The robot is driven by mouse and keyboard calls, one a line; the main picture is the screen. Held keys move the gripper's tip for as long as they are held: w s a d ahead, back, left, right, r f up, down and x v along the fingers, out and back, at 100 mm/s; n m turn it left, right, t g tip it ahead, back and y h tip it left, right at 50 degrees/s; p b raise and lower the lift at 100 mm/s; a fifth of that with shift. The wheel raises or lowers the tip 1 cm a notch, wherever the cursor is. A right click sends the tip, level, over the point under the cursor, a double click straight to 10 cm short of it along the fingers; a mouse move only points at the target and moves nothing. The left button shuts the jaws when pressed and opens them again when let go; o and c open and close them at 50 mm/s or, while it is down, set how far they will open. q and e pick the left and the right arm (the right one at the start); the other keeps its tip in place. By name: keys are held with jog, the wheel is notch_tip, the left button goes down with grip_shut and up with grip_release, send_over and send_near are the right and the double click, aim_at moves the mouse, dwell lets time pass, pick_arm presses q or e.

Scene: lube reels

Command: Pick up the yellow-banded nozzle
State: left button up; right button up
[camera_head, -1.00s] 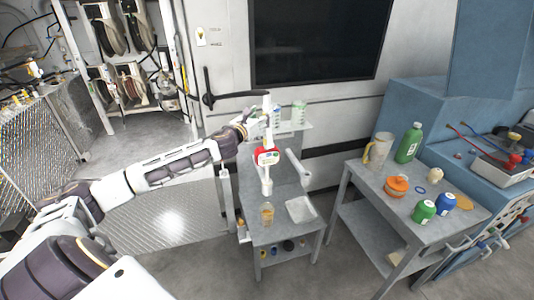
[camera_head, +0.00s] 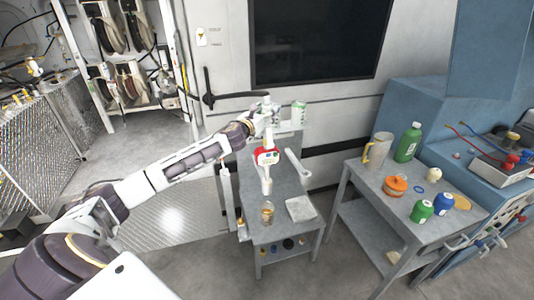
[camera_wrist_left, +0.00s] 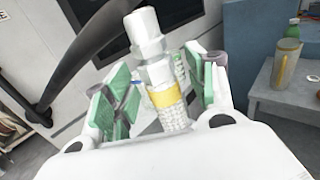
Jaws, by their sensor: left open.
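The yellow-banded nozzle (camera_wrist_left: 165,96) stands roughly upright in the left wrist view, with a white top, a clear-grey middle, a yellow band and a knurled lower part. My left gripper (camera_wrist_left: 160,98) is open, with its green-padded fingers on either side of the nozzle. Gaps seem to show between pads and nozzle; contact cannot be told. In the head view my left gripper (camera_head: 262,112) is at the back of the small grey bench (camera_head: 285,232) and largely hides the nozzle. My right gripper is not in view.
A red-and-white handled tool (camera_head: 267,157), a small amber-and-clear jar (camera_head: 267,212) and a light tray (camera_head: 300,209) are on the small bench. A green-and-white container (camera_head: 298,112) stands close right of my gripper. A black lever handle (camera_wrist_left: 75,52) is near on the left.

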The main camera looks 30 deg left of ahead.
pick_arm(q)
jog(key=shift+c, duration=0.5)
grip_shut()
jog(key=shift+r, duration=0.1)
